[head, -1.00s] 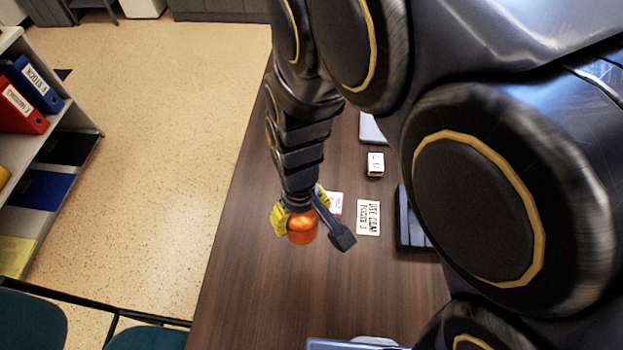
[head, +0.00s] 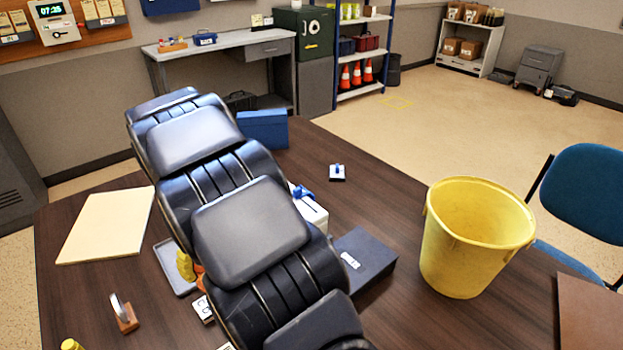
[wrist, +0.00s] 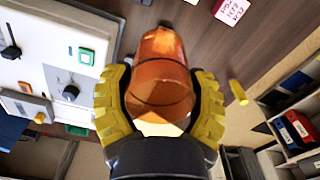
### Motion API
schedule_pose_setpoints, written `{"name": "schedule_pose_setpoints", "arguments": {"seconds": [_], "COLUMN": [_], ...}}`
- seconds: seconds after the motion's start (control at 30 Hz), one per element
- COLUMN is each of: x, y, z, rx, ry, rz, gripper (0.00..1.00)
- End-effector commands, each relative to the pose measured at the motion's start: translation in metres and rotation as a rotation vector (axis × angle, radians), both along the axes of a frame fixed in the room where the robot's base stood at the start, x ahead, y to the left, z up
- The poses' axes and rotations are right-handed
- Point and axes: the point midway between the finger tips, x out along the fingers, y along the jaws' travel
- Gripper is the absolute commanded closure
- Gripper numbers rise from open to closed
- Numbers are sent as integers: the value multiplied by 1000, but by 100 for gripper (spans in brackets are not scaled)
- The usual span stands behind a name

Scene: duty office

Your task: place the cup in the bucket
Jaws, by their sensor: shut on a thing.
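The cup (wrist: 160,80) is orange and see-through. In the wrist view it sits between the two yellow ribbed fingers of my gripper (wrist: 161,98), which is shut on it. In the head view my arm hides most of my gripper; a yellow finger (head: 185,266) and a sliver of orange show at the arm's left side. Cup height above the table cannot be told. The yellow bucket (head: 447,262) stands upright on the right part of the table, well to the right of my gripper. Its open top faces up and its visible inside looks empty.
My arm crosses the dark wooden table (head: 400,325). A dark box (head: 365,262) and a white box (head: 312,215) lie between arm and bucket. A blue box (head: 263,128) is at the back edge, a stamp (head: 124,314) at front left. A blue chair (head: 585,195) stands at right.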

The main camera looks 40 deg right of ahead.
Motion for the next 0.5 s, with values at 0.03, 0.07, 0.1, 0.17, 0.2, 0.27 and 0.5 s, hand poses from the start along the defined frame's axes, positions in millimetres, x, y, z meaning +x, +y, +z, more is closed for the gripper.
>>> {"name": "schedule_pose_setpoints", "arguments": {"seconds": [0.03, 0.07, 0.1, 0.17, 0.2, 0.27, 0.5], "x": [10, 14, 17, 22, 23, 23, -4], "y": [-28, -42, -62, -93, -113, -146, -274], "z": [3, 5, 8, 14, 16, 21, 41], "rx": [-2, -2, -1, -2, -1, -2, -5], "ry": [-4, -4, -2, -7, -3, -6, -9], "rz": [-36, -51, -71, -100, -120, -149, -255], "gripper": [71, 71, 71, 71, 72, 72, 72]}}
